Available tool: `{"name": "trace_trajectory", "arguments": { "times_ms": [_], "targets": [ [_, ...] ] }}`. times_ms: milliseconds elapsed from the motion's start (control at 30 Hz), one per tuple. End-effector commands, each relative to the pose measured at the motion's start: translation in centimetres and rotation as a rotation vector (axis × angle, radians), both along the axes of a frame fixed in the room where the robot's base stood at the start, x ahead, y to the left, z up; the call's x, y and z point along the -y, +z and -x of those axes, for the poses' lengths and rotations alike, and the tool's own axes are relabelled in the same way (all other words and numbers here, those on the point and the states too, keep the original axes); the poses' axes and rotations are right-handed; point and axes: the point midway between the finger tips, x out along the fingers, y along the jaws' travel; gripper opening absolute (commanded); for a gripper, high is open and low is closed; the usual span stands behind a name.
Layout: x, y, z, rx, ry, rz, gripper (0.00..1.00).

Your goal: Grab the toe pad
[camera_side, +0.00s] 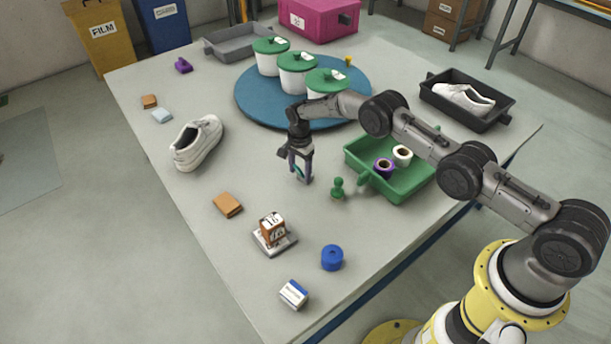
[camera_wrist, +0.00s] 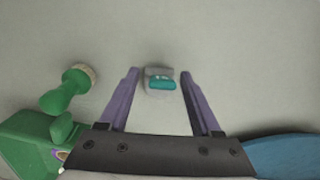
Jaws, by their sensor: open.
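A small grey and teal piece (camera_wrist: 160,83), which I take to be the toe pad, lies between my fingers in the wrist view. In the side view a bit of teal (camera_side: 298,168) shows between the fingers, and the rest of it is hidden. My gripper (camera_side: 301,179) points down over the middle of the table, with its purple fingers spread. In the wrist view my gripper (camera_wrist: 161,73) is open, with a gap on each side of the piece. I cannot tell how far the fingertips are above the table.
A green stamp-like piece (camera_side: 338,188) and a green tray (camera_side: 391,191) with two rolls are right of my gripper. A blue turntable (camera_side: 262,101) with white, green-lidded tubs is behind. A white shoe (camera_side: 197,143) stands left.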

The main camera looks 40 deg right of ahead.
Motion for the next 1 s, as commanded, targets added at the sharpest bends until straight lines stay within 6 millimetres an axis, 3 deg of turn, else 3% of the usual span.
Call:
{"name": "trace_trajectory", "arguments": {
  "times_ms": [333, 700, 1000],
  "targets": [
    [0.01, -0.58, -0.04, 0.002, 0.000, 0.000, 0.63],
    [0.02, -0.62, 0.01, 0.000, 0.000, 0.000, 0.00],
    [0.03, -0.68, 0.07, -0.001, 0.000, 0.000, 0.00]
  ]
}}
